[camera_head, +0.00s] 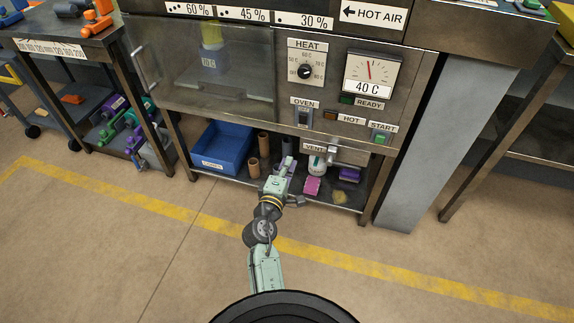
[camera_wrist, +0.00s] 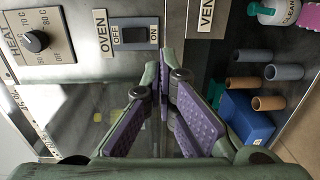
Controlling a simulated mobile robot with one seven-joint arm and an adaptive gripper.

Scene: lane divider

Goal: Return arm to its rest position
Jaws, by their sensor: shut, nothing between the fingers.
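My arm reaches up from the bottom middle of the head view toward the front of the oven cabinet. My gripper (camera_head: 287,165) is below the oven switch (camera_head: 303,117), in front of the lower shelf. In the wrist view my gripper (camera_wrist: 165,62) is shut and its purple-padded fingers meet at the tips with nothing between them. The oven switch (camera_wrist: 134,35) shows just beyond the fingertips there, and I cannot tell whether they touch the panel.
The heat knob (camera_head: 306,71), gauge (camera_head: 371,78) and start button (camera_head: 380,138) are on the panel. The lower shelf holds a blue bin (camera_head: 221,147), brown tubes (camera_head: 253,167) and a white bottle (camera_head: 317,165). Tables stand at both sides. The floor in front is clear.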

